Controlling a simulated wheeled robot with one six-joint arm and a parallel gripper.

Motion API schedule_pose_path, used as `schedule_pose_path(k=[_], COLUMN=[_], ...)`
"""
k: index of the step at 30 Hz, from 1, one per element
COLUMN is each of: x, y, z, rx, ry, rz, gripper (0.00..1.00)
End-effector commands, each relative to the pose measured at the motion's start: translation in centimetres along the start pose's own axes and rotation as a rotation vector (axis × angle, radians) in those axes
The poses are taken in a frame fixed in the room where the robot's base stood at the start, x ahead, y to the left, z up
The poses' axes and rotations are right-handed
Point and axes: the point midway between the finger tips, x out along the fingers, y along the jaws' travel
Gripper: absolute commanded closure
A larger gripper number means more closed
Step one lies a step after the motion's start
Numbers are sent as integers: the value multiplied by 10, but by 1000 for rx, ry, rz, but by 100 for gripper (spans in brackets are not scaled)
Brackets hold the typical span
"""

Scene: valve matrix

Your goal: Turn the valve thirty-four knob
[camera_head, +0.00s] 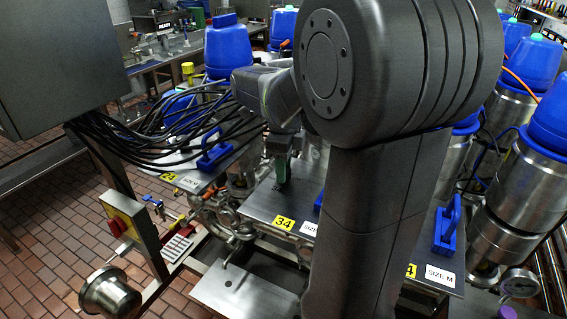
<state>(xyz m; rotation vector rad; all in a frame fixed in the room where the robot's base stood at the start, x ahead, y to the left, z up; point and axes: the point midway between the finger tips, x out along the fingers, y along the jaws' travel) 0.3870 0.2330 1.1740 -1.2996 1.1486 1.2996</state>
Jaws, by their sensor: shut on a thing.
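A grey metal plate (258,203) bears the yellow 34 label (284,223), with a white size label beside it. My gripper (281,161) points down over this plate, left of my large dark arm. It is shut on a small upright piece above the plate, seemingly the valve thirty-four knob, which the fingers mostly hide. A sliver of a blue handle (318,203) shows on the right of the plate. My arm covers the rest of that side, so the knob's angle cannot be told.
A neighbouring plate at left has a 24 label (168,177) and a blue handle (214,150). At right is another blue handle (446,228). Black cables (160,135) hang close left of my gripper. Blue-topped steel cylinders (528,180) crowd the right and back.

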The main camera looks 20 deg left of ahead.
Motion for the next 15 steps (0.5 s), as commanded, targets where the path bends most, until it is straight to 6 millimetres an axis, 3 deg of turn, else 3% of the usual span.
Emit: schedule_pose_path(k=[15], x=[-1], y=[-1], z=[0], rx=[195], ry=[0], rz=[-2], gripper=[91])
